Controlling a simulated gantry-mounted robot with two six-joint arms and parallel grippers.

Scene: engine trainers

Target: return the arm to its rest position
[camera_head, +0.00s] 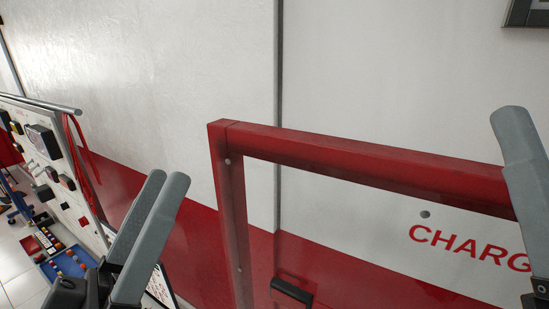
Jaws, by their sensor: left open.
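My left gripper (166,177) is at the lower left, with its two grey fingers pointing up. It is open and no object shows between the fingers. My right gripper (511,112) is at the right edge. Only one grey finger shows, pointing up in front of the red frame; the rest is cut off, so I cannot tell how it stands.
A red frame (350,160) stands in the middle and right, with a black handle (291,291) low down. Behind is a white and red wall (150,80) with CHARG lettering. A trainer panel (60,170) and a blue tray (66,262) are at left.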

